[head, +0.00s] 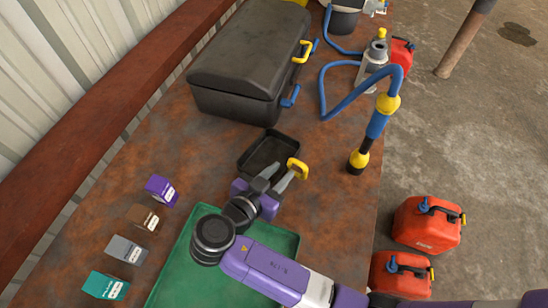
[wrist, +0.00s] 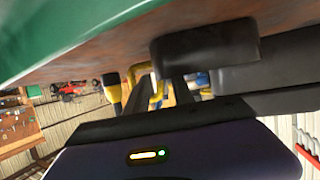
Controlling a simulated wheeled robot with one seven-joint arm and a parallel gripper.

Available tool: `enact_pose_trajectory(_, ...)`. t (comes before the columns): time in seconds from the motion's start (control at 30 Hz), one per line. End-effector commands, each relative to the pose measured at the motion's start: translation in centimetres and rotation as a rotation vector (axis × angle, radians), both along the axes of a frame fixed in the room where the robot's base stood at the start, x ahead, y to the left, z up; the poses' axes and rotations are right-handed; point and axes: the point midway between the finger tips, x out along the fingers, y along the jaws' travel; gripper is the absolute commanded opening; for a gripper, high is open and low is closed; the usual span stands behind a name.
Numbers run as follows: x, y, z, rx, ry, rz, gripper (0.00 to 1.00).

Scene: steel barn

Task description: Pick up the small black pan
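The small black pan (head: 268,155) is a shallow, square, open tray on the rusty brown table, in front of the large black case. In the wrist view, a dark block (wrist: 205,45) that looks like the pan is close by, at the top. A yellow handle-like piece (head: 298,168) shows at the pan's near right side; I cannot tell whether it is joined to the pan. My gripper (head: 280,175) is at the pan's near edge, its grey fingers apart, one close to the yellow piece. Contact is unclear.
A large black case (head: 235,80) stands behind the pan. A green tray (head: 275,240) lies under my arm. Several small boxes, one purple (head: 161,190), line the left. A blue and yellow hose tool (head: 376,125) stands right. Red cans (head: 428,225) are beyond the table edge.

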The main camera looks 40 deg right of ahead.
Motion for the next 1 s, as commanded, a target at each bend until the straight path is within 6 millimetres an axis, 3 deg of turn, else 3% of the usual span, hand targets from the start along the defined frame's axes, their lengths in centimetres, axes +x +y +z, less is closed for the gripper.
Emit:
enact_pose_trajectory(0.3, 0.18, -0.43, -0.23, 0.000, 0.000, 0.001, 0.27)
enact_pose_trajectory(0.43, 0.18, -0.43, -0.21, 0.000, 0.000, 0.001, 0.02)
enact_pose_trajectory(0.47, 0.18, -0.43, -0.21, 0.000, 0.000, 0.001, 0.00)
enact_pose_trajectory(1.0, 0.17, -0.42, -0.19, 0.000, 0.000, 0.001, 0.00)
